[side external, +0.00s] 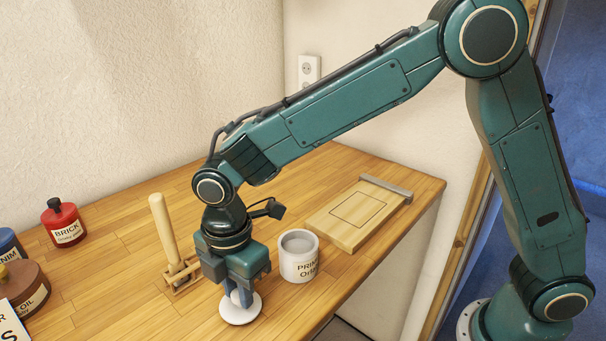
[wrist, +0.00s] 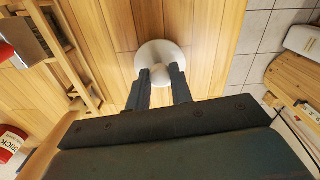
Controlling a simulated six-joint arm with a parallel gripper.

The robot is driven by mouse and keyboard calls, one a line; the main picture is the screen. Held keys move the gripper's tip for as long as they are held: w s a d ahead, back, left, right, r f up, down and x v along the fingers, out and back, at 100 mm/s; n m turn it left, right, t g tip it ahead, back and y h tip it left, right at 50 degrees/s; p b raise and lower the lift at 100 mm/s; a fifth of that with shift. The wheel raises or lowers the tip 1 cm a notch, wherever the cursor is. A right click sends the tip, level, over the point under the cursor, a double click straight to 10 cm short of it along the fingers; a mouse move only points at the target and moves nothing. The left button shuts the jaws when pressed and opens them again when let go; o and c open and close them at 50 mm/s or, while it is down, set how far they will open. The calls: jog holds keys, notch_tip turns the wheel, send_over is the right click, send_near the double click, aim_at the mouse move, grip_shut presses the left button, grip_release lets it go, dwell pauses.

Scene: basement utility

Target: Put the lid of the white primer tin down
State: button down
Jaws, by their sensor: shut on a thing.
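The white primer tin (side external: 299,257) stands upright and open on the wooden bench, its label partly readable. Its white lid (side external: 240,309) is a round disc with a knob, at bench level left of the tin and near the front edge. My gripper (side external: 241,293) is above the lid, pointing down, with its fingers shut on the knob. In the wrist view the lid (wrist: 161,58) lies beyond the fingertips of my gripper (wrist: 162,80), over the planks. I cannot tell whether the lid touches the bench.
A wooden board (side external: 358,214) with a marked rectangle lies behind the tin. A stand with an upright wooden handle (side external: 163,229) is close left of my gripper. A red tin (side external: 63,223) and other tins are farther left. The bench's front edge is near the lid.

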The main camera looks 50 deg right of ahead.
jog(key=shift+f, duration=0.1)
jog(key=c, duration=1.2)
grip_release()
jog(key=shift+c, duration=0.2)
notch_tip(320, 180, up, 12)
